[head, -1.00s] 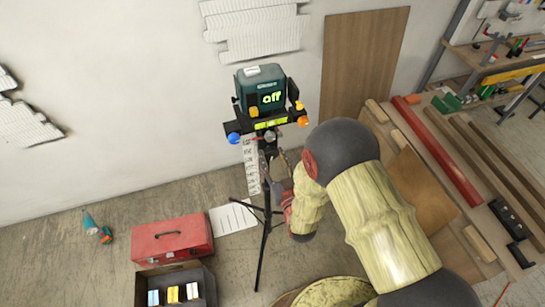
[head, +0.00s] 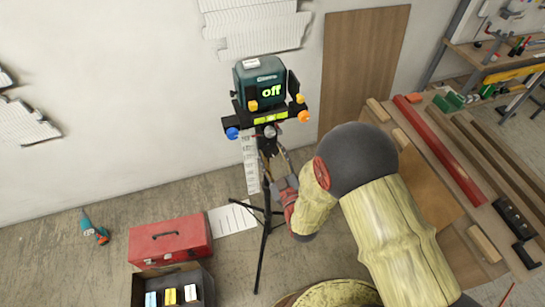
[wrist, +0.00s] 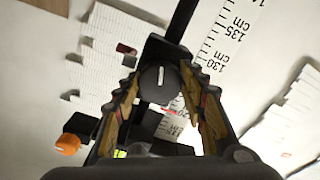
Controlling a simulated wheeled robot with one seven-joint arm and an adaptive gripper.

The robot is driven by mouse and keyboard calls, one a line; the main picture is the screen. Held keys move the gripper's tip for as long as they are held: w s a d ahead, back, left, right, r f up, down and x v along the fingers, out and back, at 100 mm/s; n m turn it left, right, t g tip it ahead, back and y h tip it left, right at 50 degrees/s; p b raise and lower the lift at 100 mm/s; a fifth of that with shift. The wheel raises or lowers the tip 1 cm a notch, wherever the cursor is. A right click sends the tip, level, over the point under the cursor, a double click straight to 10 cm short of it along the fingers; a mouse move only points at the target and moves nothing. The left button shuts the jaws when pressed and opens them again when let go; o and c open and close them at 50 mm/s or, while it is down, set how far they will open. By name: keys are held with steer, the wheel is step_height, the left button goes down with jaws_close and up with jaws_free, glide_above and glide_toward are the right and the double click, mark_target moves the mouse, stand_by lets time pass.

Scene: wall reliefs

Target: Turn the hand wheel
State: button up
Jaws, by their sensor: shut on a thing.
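The hand wheel seems to be the dark round knob with a white mark (wrist: 160,84), on a black tripod (head: 264,235) that bears a dark green device (head: 262,85) whose screen reads "off". In the wrist view the knob sits between the two fingertips of my gripper (wrist: 161,76). My gripper is shut on it, one finger on each side. In the head view my gripper (head: 271,153) is just below the device, and its fingertips are partly hidden by the tripod parts.
A blue knob (head: 232,133) and an orange knob (head: 304,116) flank the device. A measuring strip (head: 250,165) stands behind the tripod. A red toolbox (head: 172,243) and an open box (head: 150,283) lie at left. A workbench with boards (head: 440,160) is at right.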

steer(key=shift+n+b, duration=0.5)
steer(key=shift+n, duration=0.6)
steer(key=o, duration=1.2)
steer(key=shift+c, duration=0.2)
steer(key=v, duration=1.2)
